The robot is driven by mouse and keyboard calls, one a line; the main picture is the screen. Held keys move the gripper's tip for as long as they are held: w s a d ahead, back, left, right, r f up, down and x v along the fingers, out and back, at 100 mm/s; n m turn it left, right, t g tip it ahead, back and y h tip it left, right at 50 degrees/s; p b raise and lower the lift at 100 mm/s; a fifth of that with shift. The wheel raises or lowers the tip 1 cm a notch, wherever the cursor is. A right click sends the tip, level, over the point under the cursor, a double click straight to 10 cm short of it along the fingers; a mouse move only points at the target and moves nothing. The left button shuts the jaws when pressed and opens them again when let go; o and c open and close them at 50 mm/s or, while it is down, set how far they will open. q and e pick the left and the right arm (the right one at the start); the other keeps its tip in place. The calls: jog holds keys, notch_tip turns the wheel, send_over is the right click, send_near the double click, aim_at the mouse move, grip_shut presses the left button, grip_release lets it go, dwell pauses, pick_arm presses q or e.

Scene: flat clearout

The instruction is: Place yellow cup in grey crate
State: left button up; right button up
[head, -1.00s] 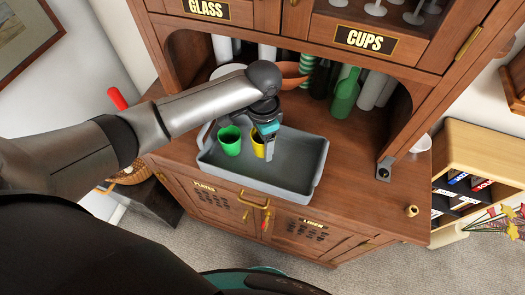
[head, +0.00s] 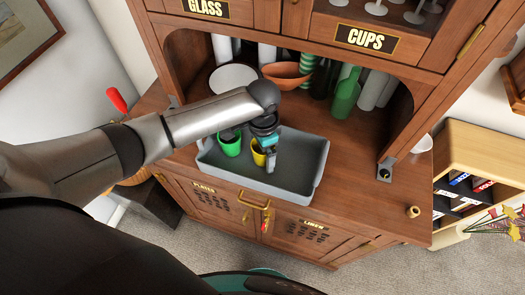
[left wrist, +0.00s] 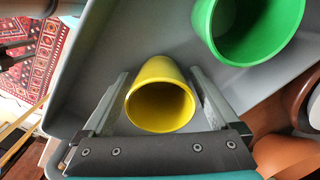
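The yellow cup (head: 258,156) is inside the grey crate (head: 318,165), right of the green cup (head: 231,147). My left gripper (head: 268,165) reaches down into the crate around the yellow cup. In the left wrist view, the yellow cup (left wrist: 160,100) sits between the two fingers of my left gripper (left wrist: 161,78), its open rim towards the camera. Narrow gaps show between the cup and both fingers, so the gripper looks open. The green cup (left wrist: 250,28) is close by in that view. The cup's base is hidden. My right gripper is not in view.
The crate stands on a wooden cabinet top (head: 375,195). Behind it are a white plate (head: 233,77), an orange-brown bowl (head: 287,75) and a green bottle (head: 346,95). The crate's right part is empty. A metal bracket (head: 385,170) stands right of the crate.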

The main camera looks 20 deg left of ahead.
pick_arm(q)
notch_tip(320, 180, up, 12)
jog(key=p, duration=0.1)
jog(key=shift+r, duration=0.15)
dwell(0.5)
